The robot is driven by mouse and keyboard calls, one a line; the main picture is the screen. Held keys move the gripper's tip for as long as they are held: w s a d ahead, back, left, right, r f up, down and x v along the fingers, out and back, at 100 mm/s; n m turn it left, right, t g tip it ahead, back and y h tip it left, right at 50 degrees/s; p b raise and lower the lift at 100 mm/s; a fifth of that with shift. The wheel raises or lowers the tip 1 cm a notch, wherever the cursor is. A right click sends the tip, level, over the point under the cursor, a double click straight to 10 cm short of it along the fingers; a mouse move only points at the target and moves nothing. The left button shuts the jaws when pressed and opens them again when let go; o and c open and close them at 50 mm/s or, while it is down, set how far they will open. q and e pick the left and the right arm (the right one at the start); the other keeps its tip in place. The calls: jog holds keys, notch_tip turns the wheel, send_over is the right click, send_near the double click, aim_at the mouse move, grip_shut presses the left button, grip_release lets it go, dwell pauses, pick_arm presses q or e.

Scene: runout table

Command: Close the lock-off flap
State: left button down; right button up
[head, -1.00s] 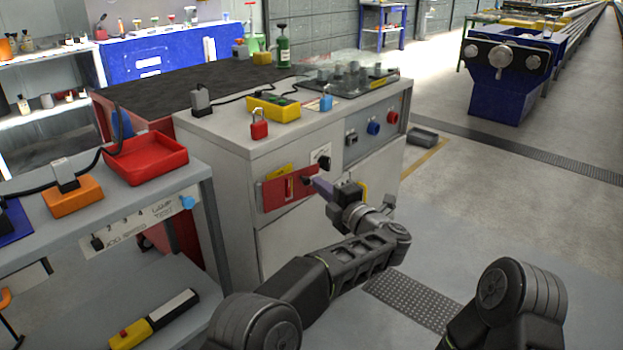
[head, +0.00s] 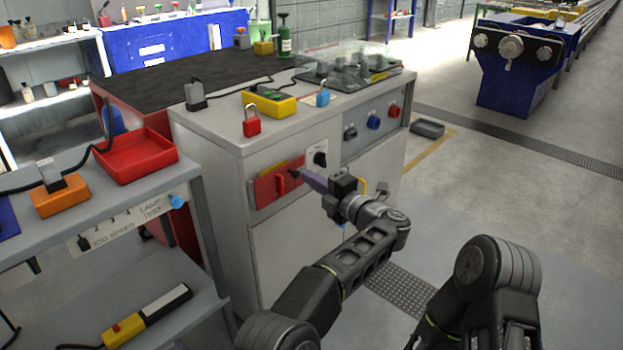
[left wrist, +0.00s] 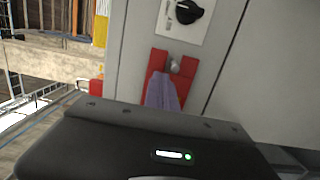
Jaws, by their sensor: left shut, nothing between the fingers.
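The lock-off flap (head: 264,192) is a red plate on the front of the grey cabinet, with a yellow strip (head: 268,171) behind its top edge. My left gripper (head: 297,175) is shut and empty, its purple-grey fingers at the flap's right part. In the left wrist view the shut fingers (left wrist: 163,92) overlap the red flap (left wrist: 187,75), with a small grey knob just beyond their tips. I cannot tell whether they touch it. The fingers hide part of the flap, and its exact angle is unclear. My right gripper does not show; only right arm links do.
A black rotary switch (head: 320,159) sits right of the flap and also shows in the left wrist view (left wrist: 188,11). A red padlock (head: 251,122) and a yellow box (head: 269,103) stand on the cabinet top. A shelf with a red tray (head: 135,158) is left.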

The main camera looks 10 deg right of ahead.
pick_arm(q)
jog(key=v, duration=0.7)
jog(key=shift+s+d, duration=0.2)
jog(key=shift+s, duration=0.15)
